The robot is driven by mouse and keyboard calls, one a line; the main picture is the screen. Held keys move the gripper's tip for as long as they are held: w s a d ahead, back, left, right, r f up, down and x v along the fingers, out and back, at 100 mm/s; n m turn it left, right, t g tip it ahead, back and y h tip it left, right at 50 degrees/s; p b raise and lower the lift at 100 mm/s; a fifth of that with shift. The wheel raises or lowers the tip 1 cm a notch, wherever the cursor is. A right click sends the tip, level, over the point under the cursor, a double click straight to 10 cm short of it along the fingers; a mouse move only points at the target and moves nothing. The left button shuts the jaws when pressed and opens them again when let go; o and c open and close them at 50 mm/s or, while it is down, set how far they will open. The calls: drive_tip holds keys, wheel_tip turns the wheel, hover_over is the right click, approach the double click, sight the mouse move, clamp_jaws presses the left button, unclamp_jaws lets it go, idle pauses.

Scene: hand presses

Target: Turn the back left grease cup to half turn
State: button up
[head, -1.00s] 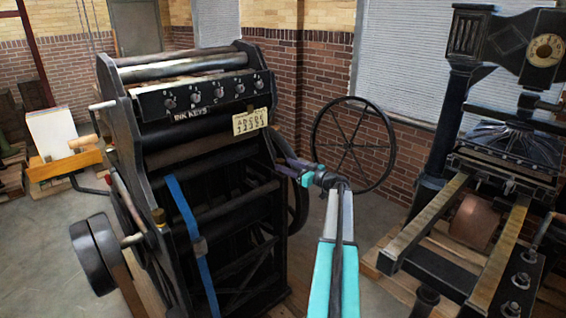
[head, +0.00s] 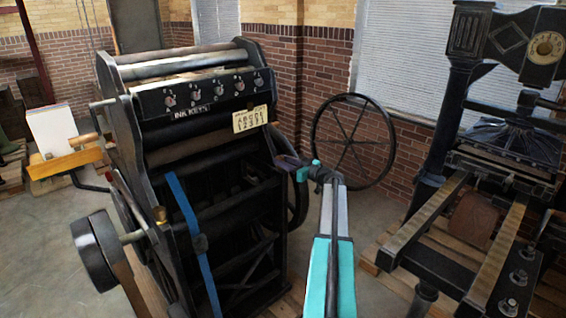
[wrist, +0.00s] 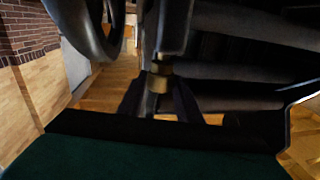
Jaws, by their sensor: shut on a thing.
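A small brass grease cup (wrist: 158,80) shows in the wrist view on a dark upright part of the black press. My gripper (wrist: 158,98) is shut on it, with one dark finger on each side. In the head view my gripper (head: 284,163) reaches the right side of the press (head: 225,235), and the held cup is hidden there. I cannot read its turn position. Another brass cup (head: 160,214) sits on the press's left side frame, apart from my gripper.
A large spoked wheel (head: 352,142) stands by the brick wall behind my arm. A second press with rails (head: 425,230) stands at the right. A dark handwheel (wrist: 90,30) is close at the upper left of the wrist view. Grey floor shows between the presses.

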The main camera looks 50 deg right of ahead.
drive_tip(key=shift+a+f+h+b, duration=0.15)
drive_tip(key=shift+h+b, duration=0.15)
drive_tip(key=shift+b, duration=0.5)
drive_tip(key=m+h+b, duration=0.2)
drive_tip(key=b, duration=0.2)
drive_tip(key=shift+a+h, duration=0.1)
drive_tip(key=shift+h, duration=0.2)
drive_tip(key=h+b, duration=0.1)
drive_tip(key=b, duration=0.1)
drive_tip(key=shift+m+b, duration=0.4)
drive_tip(key=shift+h+b, duration=0.35)
drive_tip(key=shift+h, duration=0.05)
drive_tip(key=shift+r, duration=0.2)
drive_tip(key=o, duration=1)
drive_tip(key=shift+o, duration=0.2)
drive_tip(key=s+a+b, duration=0.2)
drive_tip(key=s+b, duration=0.1)
drive_tip(key=s, duration=1)
drive_tip(key=shift+s+a, duration=0.3)
